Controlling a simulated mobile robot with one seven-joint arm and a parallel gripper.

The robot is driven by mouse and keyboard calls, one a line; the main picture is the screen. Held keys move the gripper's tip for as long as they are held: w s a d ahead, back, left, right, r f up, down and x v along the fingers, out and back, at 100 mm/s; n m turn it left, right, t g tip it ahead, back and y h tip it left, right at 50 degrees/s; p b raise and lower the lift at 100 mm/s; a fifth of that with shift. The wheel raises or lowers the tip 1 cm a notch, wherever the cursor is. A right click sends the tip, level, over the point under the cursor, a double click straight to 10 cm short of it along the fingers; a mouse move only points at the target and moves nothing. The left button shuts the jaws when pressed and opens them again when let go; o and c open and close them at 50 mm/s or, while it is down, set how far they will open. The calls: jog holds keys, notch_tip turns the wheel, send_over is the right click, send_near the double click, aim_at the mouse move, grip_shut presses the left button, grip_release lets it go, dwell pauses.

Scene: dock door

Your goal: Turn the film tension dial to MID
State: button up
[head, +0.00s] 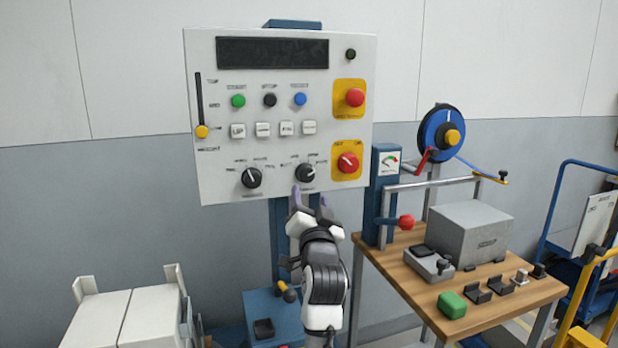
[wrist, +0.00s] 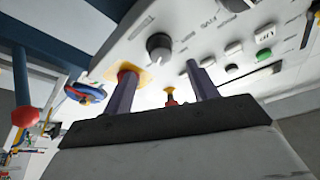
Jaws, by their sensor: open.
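The control panel (head: 220,60) stands upright with two black dials low on its face. The right dial (head: 305,173) has a light pointer mark that appears to point to the right; the left dial (head: 251,177) has one pointing up and left. Their printed labels are too small to read, so I cannot tell which is film tension. My gripper (head: 310,199) is open and empty, just below the right dial at the panel's lower edge. In the wrist view the purple fingers (wrist: 161,68) stand apart, with the right dial (wrist: 158,46) beyond their tips, not between them.
A red rotary switch (head: 347,163) on a yellow plate sits right of the right dial. A wooden bench (head: 405,275) with a grey box (head: 470,233) stands to the right. White boxes (head: 125,315) are at lower left.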

aim_at(307, 178)
jog(key=p+x, duration=0.1)
jog(key=x, duration=0.6)
jog(key=shift+r, duration=0.1)
jog(key=c, duration=1)
